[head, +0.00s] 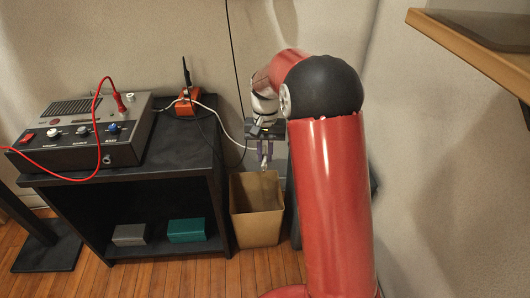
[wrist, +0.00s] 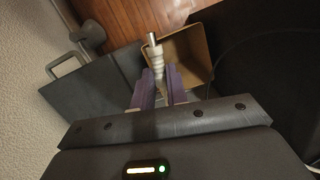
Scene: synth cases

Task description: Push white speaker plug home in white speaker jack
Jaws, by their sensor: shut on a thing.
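My gripper (head: 265,160) is to the right of the black stand, above the bin. Its purple fingers (wrist: 158,88) are shut on the white speaker plug (wrist: 156,60), whose metal tip points away from the fingers. In the head view the plug is too small to make out clearly. The white speaker jack appears to be the small white ring (head: 129,97) on the back right of the grey device (head: 75,135), beside a red plug (head: 119,101). The jack looks empty. Plug and jack are well apart.
The device sits on a black stand (head: 190,160). A cardboard bin (head: 256,215) is below my gripper. A wooden shelf (head: 480,55) juts in at upper right.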

